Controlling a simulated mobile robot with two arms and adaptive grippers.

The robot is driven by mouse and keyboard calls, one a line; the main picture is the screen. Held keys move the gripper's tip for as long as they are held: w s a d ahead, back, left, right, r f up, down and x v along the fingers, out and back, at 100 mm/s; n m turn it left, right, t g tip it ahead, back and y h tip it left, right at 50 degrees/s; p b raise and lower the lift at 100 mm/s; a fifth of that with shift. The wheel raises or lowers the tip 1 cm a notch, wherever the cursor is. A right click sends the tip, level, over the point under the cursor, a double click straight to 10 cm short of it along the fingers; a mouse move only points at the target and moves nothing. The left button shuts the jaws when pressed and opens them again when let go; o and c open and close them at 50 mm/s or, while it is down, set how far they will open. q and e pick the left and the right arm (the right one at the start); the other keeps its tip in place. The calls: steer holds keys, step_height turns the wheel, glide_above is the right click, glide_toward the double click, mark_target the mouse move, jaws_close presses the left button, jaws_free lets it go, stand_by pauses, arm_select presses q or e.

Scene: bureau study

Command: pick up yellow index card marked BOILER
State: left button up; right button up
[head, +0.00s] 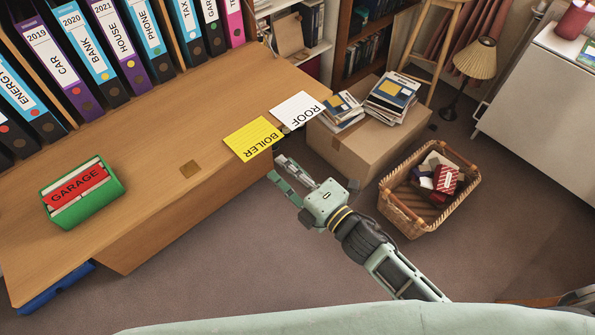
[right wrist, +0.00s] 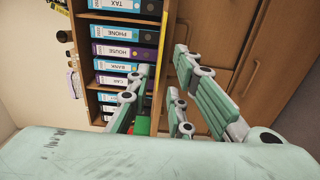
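The yellow index card marked BOILER (head: 250,141) lies flat at the front edge of the wooden desk, and its near side seems to reach the edge or slightly past it. My right gripper (head: 275,168) is just off the desk edge, beside the card's near right side, with its fingers apart and nothing between them. In the right wrist view the fingers (right wrist: 155,98) also stand apart. A thin yellow strip (right wrist: 166,14) shows beyond them, possibly the card seen edge-on. My left gripper is not in view.
A white ROOF card (head: 297,108) lies close beside the yellow one. A green GARAGE box (head: 95,208) stands on the desk (head: 160,130) at left, with binders (head: 118,48) behind. A cardboard box (head: 365,140) and a wicker basket (head: 411,217) stand on the floor at right.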

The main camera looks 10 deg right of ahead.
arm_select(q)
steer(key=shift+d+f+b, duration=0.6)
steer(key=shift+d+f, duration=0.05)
arm_select(e)
steer(key=x, duration=0.7)
steer(key=shift+w, duration=0.15)
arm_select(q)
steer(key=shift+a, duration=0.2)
arm_select(e)
steer(key=shift+f, duration=0.1)
steer(key=shift+c, duration=0.3)
jaws_close()
steer(key=shift+d, duration=0.1)
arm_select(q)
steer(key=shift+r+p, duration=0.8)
arm_select(e)
steer(key=v, duration=0.6)
